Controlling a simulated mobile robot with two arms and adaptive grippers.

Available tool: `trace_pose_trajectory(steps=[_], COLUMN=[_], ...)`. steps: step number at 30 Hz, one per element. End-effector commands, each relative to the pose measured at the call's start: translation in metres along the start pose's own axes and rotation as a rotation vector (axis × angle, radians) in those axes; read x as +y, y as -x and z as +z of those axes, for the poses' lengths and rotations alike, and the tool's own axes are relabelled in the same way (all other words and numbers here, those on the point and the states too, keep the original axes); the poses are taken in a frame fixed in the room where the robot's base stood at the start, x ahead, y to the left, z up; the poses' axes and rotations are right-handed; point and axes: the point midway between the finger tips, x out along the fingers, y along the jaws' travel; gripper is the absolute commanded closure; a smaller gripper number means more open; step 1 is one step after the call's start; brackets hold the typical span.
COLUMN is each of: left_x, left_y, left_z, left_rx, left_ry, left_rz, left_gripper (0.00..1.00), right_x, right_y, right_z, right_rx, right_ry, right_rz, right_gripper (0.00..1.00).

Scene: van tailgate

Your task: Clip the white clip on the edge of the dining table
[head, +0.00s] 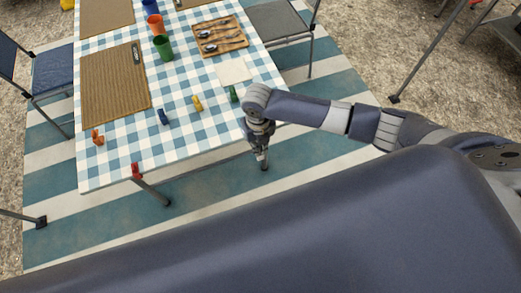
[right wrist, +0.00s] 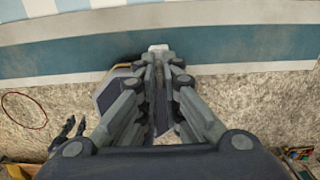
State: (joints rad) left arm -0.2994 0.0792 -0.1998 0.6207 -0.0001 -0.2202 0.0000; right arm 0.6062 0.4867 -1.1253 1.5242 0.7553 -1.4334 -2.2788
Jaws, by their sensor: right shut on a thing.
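My right gripper (head: 262,143) points down just off the near right part of the dining table (head: 205,140), by its front edge. In the right wrist view the right gripper (right wrist: 158,58) is shut on a small white piece at its fingertips, which looks like the white clip (right wrist: 158,47). Most of the clip is hidden by the fingers. In the head view I cannot make it out. The table has a blue and white checked cloth. A red clip (head: 136,170) sits on its front edge. My left gripper is not clearly seen.
Orange (head: 97,137), blue (head: 163,116), yellow (head: 197,103) and green (head: 233,93) clips stand on the cloth near the front. A placemat (head: 115,85), a napkin (head: 233,73), cups (head: 163,47) and a cutlery tray (head: 219,37) lie farther back. Chairs stand at both sides.

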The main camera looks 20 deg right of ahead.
Motion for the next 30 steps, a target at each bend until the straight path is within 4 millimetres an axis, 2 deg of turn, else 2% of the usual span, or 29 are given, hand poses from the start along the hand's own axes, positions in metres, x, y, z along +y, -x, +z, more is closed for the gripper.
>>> trace_pose_trajectory(steps=[1,6,18,30], left_x=[0.000,0.000,0.000,0.000], left_y=[-0.007,-0.019,-0.027,-0.028], left_z=[0.001,0.002,0.003,0.004], left_rx=[0.000,-0.001,-0.001,-0.001], left_ry=[0.000,0.000,0.000,-0.001], left_rz=[0.000,0.000,-0.001,-0.001], left_gripper=[0.71,0.71,0.71,0.71], right_x=[0.000,0.000,0.000,0.000], right_y=[-0.005,-0.010,-0.007,-0.006], right_z=[0.003,0.013,0.034,0.037], right_rx=[0.000,0.000,0.002,0.002], right_ry=[-0.001,-0.001,-0.001,-0.001], right_rz=[0.000,0.000,0.001,0.001], right_gripper=[1.00,1.00,1.00,1.00])
